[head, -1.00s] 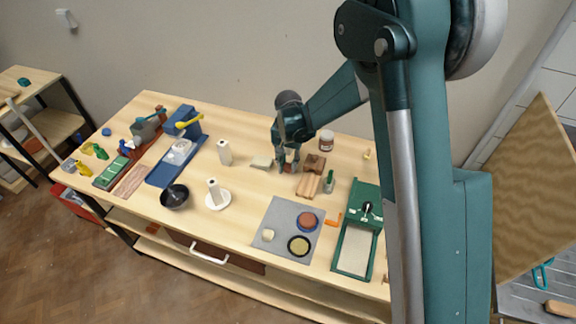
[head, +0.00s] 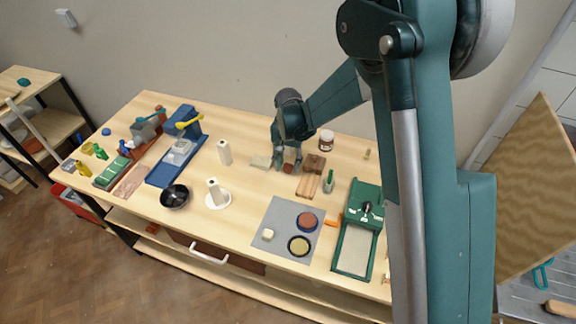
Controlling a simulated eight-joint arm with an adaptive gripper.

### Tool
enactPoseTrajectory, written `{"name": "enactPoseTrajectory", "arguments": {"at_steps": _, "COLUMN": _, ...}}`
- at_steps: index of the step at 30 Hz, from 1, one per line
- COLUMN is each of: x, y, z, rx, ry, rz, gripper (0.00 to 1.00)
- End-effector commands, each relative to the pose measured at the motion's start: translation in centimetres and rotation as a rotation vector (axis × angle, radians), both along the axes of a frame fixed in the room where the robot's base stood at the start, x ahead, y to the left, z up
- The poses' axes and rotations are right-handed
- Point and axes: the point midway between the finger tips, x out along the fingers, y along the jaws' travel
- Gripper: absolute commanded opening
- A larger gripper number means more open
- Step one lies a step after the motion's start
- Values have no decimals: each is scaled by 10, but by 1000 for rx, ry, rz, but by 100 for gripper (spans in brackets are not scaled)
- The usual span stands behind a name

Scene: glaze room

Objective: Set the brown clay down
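A small reddish-brown lump, which looks like the brown clay (head: 287,169), rests on the wooden table (head: 240,185) toward the back. My gripper (head: 287,166) points down over it, with one finger on each side. The fingers are spread wider than the lump, so the gripper looks open. The fingers partly hide the lump, and any slight contact is too small to tell.
A pale block (head: 261,161) lies just left of my gripper, and a dark brown block (head: 315,163) just right. Wooden boards (head: 308,186) and a small green-and-white tool (head: 328,182) are in front. A jar (head: 326,140) stands behind.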

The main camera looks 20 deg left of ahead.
Motion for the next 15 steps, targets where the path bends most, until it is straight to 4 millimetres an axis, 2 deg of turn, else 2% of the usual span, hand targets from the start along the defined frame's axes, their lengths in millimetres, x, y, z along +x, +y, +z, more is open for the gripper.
{"name": "enactPoseTrajectory", "arguments": {"at_steps": 15, "x": 0, "y": 0, "z": 71, "rx": 0, "ry": 0, "rz": 0, "gripper": 35}}
